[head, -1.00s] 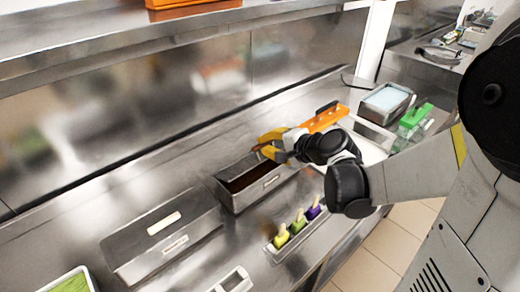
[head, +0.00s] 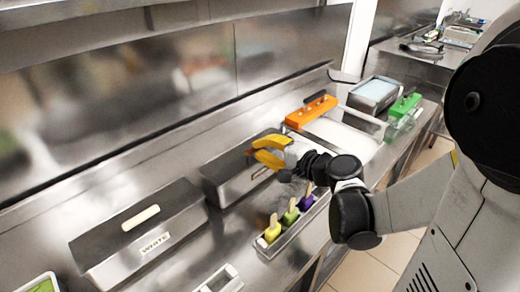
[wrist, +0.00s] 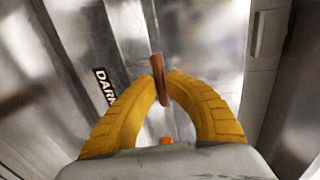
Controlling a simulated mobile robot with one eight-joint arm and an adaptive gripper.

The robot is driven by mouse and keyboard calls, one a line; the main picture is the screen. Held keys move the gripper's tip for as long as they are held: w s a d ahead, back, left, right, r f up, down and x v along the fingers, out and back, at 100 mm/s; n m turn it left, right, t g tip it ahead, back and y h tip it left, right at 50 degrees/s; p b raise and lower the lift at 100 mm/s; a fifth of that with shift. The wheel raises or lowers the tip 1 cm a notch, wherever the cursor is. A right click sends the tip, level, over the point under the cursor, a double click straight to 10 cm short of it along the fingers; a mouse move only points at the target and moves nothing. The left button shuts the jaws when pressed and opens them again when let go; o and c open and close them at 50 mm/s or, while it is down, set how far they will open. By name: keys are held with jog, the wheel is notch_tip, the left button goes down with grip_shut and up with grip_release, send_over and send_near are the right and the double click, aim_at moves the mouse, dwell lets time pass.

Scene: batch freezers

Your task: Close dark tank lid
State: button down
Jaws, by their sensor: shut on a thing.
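The dark tank (head: 228,190) is a steel box in the middle of the counter. Its grey lid (head: 222,165) lies over the top, and no dark interior shows. I cannot tell whether the lid sits fully flush. My gripper (head: 252,149) has yellow fingers and is over the lid. In the wrist view my gripper (wrist: 164,86) is shut on the brown lid handle (wrist: 160,80), with the fingertips on both sides of it. The DARK label (wrist: 105,87) shows on the tank's front. My fingers hide part of the lid in the head view.
A lidded WHITE tank (head: 140,235) stands to the left. A rack (head: 290,228) with yellow, green and purple popsicles is in front. An orange-handled lid (head: 311,112), a pale-topped container (head: 375,92) and a green item (head: 404,105) are to the right. The back wall rises behind.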

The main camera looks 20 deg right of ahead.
jog(key=shift+s+f, duration=0.1)
jog(key=shift+f, duration=0.05)
jog(key=c, duration=1.8)
grip_release()
jog(key=shift+c, duration=0.2)
jog(key=shift+o, duration=0.5)
jog(key=shift+a, duration=0.1)
jog(key=v, duration=1.2)
